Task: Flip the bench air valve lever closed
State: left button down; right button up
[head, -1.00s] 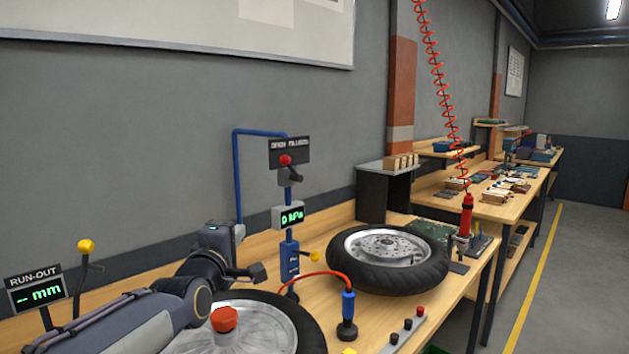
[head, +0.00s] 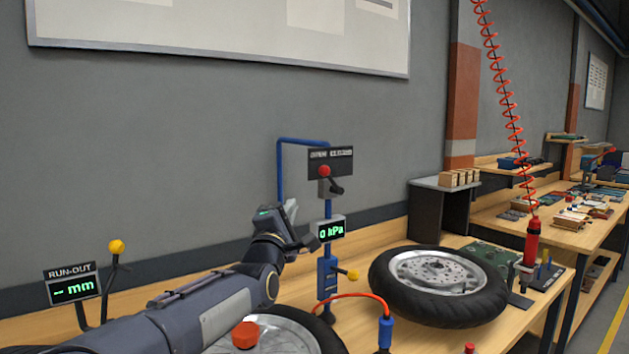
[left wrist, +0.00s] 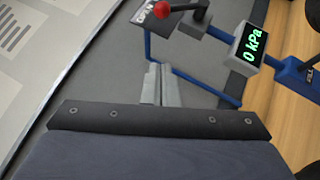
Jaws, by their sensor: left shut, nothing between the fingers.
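The red knob also shows in the left wrist view (left wrist: 162,11). Below, a display (head: 331,230) reads 0 kPa, and a yellow-tipped handle (head: 351,275) sticks out to the right.
A blue pipe (head: 280,168) runs from the sign down behind my gripper. A tyred wheel (head: 437,285) lies on the bench to the right. Another wheel (head: 290,335) lies below my arm. A RUN-OUT display (head: 73,287) and yellow-knobbed lever (head: 116,248) stand at left.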

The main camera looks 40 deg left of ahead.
aim_at(331, 180)
pick_arm(q)
jog(key=w+d+p+x, duration=0.1)
jog(key=d+p+x, duration=0.1)
jog(key=p+x, duration=0.4)
jog(key=shift+d+r+x, duration=0.25)
jog(key=shift+r+x, duration=0.1)
jog(key=shift+x, duration=2.3)
